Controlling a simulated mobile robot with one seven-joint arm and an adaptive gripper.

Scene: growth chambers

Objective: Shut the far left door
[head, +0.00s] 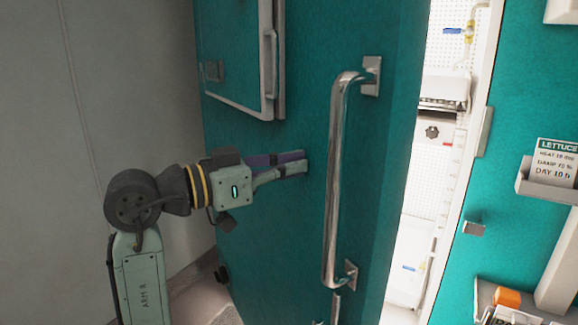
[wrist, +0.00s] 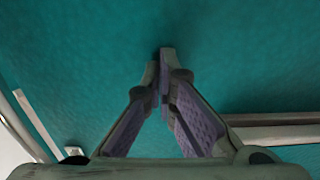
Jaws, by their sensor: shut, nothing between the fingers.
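The teal door (head: 300,210) stands partly open in the head view, with a bright gap along its right edge. A long chrome handle (head: 338,180) runs upright on its face. My gripper (head: 304,165) is shut and empty, just left of the handle, with its fingertips at or very close to the door face; I cannot tell whether they touch. In the wrist view, the gripper's fingers (wrist: 163,75) are together in front of the teal door surface (wrist: 80,60).
Through the gap, the lit white chamber interior (head: 430,170) shows shelves and fittings. A teal front on the right (head: 520,100) carries a holder with a LETTUCE card (head: 556,160). An orange item (head: 507,297) sits at lower right. A grey wall (head: 120,80) stands at left.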

